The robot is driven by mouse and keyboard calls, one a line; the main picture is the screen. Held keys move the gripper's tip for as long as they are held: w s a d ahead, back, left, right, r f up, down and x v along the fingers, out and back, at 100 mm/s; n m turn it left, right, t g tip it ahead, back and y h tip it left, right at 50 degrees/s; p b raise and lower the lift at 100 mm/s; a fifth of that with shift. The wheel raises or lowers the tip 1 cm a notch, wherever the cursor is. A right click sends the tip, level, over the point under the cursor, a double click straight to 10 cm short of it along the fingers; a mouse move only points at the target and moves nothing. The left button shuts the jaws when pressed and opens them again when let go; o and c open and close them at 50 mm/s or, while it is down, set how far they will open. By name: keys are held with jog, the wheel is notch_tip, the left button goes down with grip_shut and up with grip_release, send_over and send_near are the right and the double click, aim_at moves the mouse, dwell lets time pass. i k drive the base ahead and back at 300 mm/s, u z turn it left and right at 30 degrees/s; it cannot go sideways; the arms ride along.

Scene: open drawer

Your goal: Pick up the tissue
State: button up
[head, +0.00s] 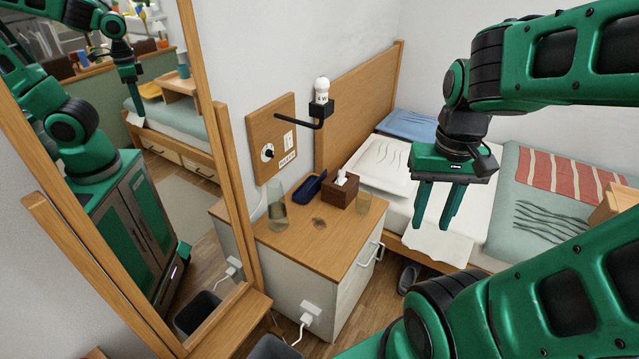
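A white tissue (341,177) sticks up out of a brown tissue box (340,192). The box stands near the back of the wooden top of a bedside cabinet (325,245). My gripper (437,222) points down with its two green fingers apart and nothing between them. In the picture it is to the right of the tissue box, in front of the bed, and apart from the box.
A lamp arm (300,120) juts from the wall above. A mirror (130,180) stands at left.

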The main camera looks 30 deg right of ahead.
aim_at(341, 180)
jog(key=u, duration=1.8)
jog(key=k, duration=1.3)
jog(key=z, duration=1.4)
jog(key=i, duration=1.2)
